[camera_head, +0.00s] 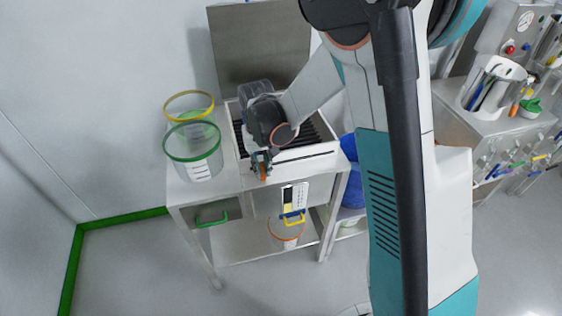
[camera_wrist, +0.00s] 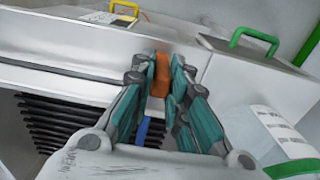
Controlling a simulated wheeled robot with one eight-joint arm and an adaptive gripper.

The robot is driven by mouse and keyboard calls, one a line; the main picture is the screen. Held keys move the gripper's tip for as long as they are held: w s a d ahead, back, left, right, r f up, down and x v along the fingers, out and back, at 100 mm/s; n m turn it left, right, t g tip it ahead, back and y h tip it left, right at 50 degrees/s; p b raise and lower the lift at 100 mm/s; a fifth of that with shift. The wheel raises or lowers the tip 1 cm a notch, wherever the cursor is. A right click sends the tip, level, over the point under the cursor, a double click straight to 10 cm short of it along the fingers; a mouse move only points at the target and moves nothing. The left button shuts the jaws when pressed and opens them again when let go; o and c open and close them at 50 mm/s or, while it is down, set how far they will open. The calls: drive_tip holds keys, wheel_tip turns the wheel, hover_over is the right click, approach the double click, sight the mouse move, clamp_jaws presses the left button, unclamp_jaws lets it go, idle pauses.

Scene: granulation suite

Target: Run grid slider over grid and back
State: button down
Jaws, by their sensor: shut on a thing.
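The grid (camera_head: 322,131) is a set of dark parallel slats inside a white metal frame on a steel table. In the wrist view the grid's slats (camera_wrist: 70,125) lie at the lower left. My gripper (camera_head: 262,166) is at the frame's front left edge; its fingers (camera_wrist: 160,82) are shut on an orange piece (camera_wrist: 161,72), which appears to be the grid slider's handle. The orange piece also shows in the head view (camera_head: 264,173). A blue strip (camera_wrist: 143,131) shows between my fingers. The rest of the slider is hidden by my gripper and arm.
Two clear tubs, one yellow-rimmed (camera_head: 189,95) and one green-rimmed (camera_head: 200,172), stand left of the grid frame. A steel panel (camera_head: 258,50) rises behind it.

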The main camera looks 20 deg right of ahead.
drive_tip(key=shift+a, duration=0.85)
drive_tip(key=c, duration=1.6)
unclamp_jaws()
drive_tip(key=shift+o, duration=0.2)
drive_tip(key=shift+r, duration=0.1)
wheel_tip(320, 180, up, 12)
